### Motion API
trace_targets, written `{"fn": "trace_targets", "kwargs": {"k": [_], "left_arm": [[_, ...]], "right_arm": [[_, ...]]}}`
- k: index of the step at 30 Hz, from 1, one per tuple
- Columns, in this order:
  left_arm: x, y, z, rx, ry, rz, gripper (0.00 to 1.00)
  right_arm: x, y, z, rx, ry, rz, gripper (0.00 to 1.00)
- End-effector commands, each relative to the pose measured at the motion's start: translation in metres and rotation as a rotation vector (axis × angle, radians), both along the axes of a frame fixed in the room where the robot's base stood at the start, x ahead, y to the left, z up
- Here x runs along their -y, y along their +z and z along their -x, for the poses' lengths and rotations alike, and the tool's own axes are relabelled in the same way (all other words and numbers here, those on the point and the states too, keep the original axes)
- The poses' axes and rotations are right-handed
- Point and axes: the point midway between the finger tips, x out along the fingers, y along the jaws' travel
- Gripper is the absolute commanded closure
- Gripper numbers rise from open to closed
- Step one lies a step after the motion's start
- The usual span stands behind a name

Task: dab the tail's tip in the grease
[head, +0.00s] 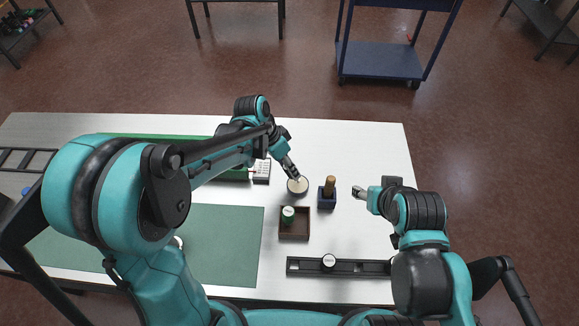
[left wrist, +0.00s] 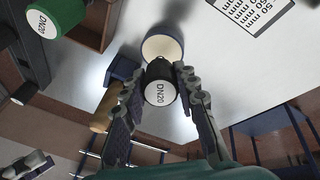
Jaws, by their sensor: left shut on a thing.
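My left gripper (head: 291,172) is shut on a dark plug with a white end face marked DN20 (left wrist: 160,93). In the left wrist view its two fingers (left wrist: 158,92) grip the plug's sides.
A blue block (head: 327,203) with a wooden handle stands right of the pot. A black rail (head: 300,266) lies nearer, a green mat (head: 225,245) left. The table's back right is clear.

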Motion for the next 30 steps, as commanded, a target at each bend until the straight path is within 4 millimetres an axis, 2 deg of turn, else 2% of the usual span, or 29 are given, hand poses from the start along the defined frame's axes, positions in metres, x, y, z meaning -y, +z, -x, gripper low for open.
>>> {"fn": "trace_targets", "kwargs": {"k": [30], "left_arm": [[0.0, -0.0061, -0.0001, 0.0, 0.0, 0.0, 1.0]], "right_arm": [[0.0, -0.0053, 0.0, 0.0, 0.0, 0.0, 0.46]]}}
